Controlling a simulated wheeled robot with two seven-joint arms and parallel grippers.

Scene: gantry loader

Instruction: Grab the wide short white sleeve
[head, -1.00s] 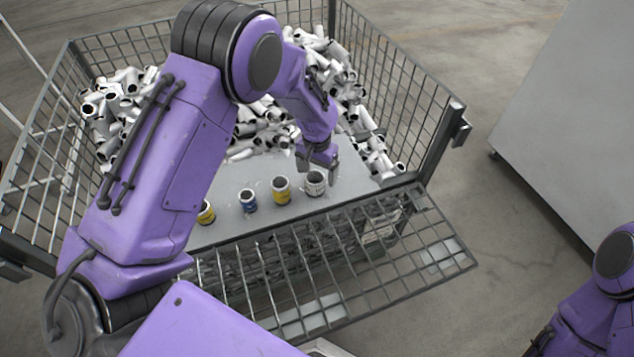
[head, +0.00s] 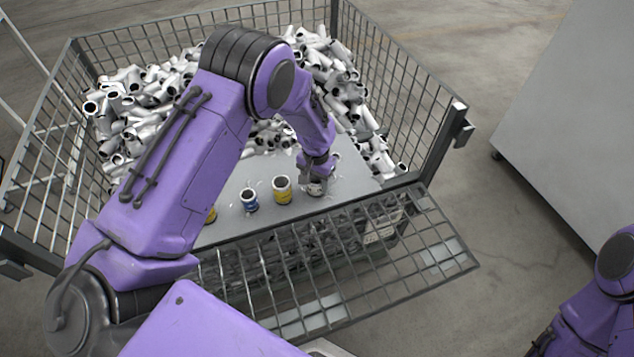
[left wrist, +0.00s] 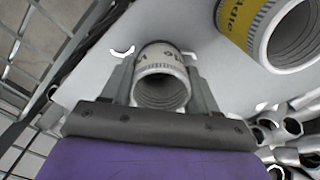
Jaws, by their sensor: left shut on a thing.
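The wide short white sleeve (left wrist: 163,62) stands between the fingers of my left gripper (left wrist: 160,92) in the left wrist view. It has a printed band and a dark ribbed bore facing the camera. In the head view my left gripper (head: 315,184) is down at the right end of the row of sleeves, and its fingers partly cover the white sleeve (head: 313,188). The fingers are shut on the sleeve's sides. The sleeve appears to stand on the grey sheet. My right gripper is out of frame; only part of my right arm shows at the lower right.
A yellow-banded sleeve (head: 282,189) stands just left of the gripper, then a blue one (head: 249,200) and a partly hidden yellow one (head: 211,215). They stand on a grey sheet (head: 231,222) inside a wire cage (head: 412,110). White pipe fittings (head: 340,85) are heaped behind.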

